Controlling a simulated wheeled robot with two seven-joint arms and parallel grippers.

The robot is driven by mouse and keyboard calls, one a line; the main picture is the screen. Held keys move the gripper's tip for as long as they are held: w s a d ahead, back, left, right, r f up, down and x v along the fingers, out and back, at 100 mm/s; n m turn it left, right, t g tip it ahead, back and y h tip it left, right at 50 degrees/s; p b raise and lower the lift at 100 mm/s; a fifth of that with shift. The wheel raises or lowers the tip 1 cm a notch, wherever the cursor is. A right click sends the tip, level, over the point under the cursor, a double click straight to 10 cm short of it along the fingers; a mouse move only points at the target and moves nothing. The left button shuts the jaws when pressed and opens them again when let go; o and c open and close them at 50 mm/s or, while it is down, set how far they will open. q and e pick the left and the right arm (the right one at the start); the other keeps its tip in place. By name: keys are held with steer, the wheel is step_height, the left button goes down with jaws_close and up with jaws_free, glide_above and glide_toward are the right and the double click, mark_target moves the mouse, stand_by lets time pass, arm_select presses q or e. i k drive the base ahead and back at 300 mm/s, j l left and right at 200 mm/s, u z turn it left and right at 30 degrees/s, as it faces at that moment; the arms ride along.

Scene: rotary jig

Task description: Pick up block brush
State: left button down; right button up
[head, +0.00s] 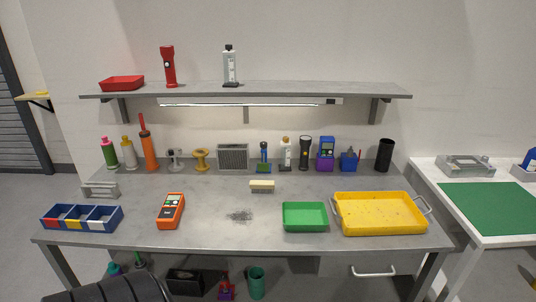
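The block brush (262,186) lies on the grey workbench near its middle. It shows a pale cream upper part and a darker lower part. It stands apart from the things around it, behind the green tray. Neither of my grippers shows in the head view.
The grey workbench (190,238) holds a green tray (305,228), a yellow tray (380,231), an orange meter (171,211) and a blue divided bin (82,230). Tools and bottles line the back below a shelf (200,93).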

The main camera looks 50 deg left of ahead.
mark_target(255, 185)
steer(key=j+u, duration=0.1)
steer(key=u, duration=1.5)
